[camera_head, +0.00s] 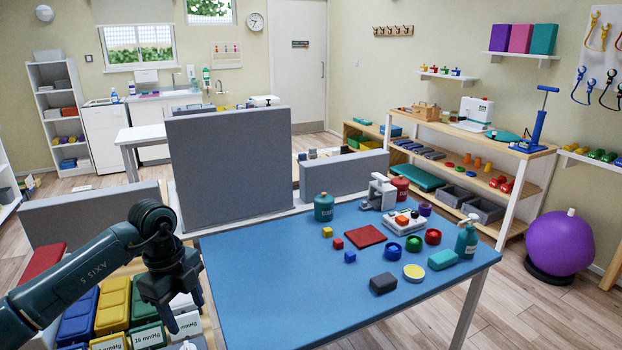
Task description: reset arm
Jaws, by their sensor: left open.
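My left arm comes in from the lower left. Its dark gripper (172,304) points down, open, at the left edge of the blue table (270,270), above the coloured boxes beside it. I see nothing between its fingers. My right arm and gripper do not show in the head view.
The blue table holds a red square (365,236), small cubes, bottles (323,207), a dark block (383,283) and rings. Grey panels (230,160) stand along its back. Yellow (113,305) and other boxes stand low left. The table's left half is clear.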

